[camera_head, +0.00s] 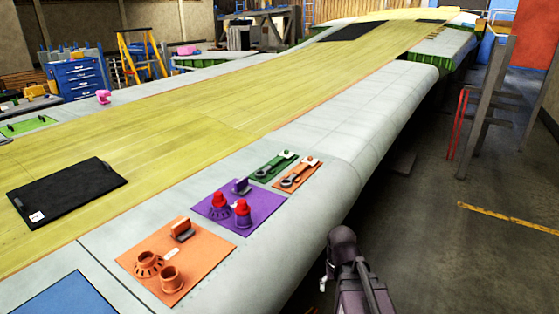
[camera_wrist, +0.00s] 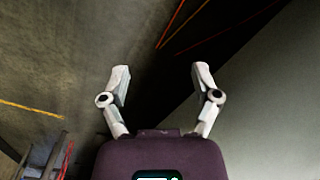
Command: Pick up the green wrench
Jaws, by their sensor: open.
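A dark wrench (camera_head: 266,171) lies on a small green mat (camera_head: 284,155) on the pale wing surface, right of centre in the head view. Its own colour is hard to tell at this size. A second wrench (camera_head: 291,180) lies on an orange mat (camera_head: 313,171) just to its right. In the wrist view my gripper (camera_wrist: 158,68) is open, with nothing between its fingers. That view shows floor and a smooth pale surface, and no wrench. My arm is at the bottom of the head view, beside the wing edge and well apart from the wrenches.
A purple mat (camera_head: 263,204) with red-topped parts and a larger orange mat (camera_head: 203,264) with orange parts lie nearer on the wing. A black panel (camera_head: 68,192) lies at left. The wing edge curves down to open floor (camera_head: 440,250). Grey posts (camera_head: 490,100) stand at right.

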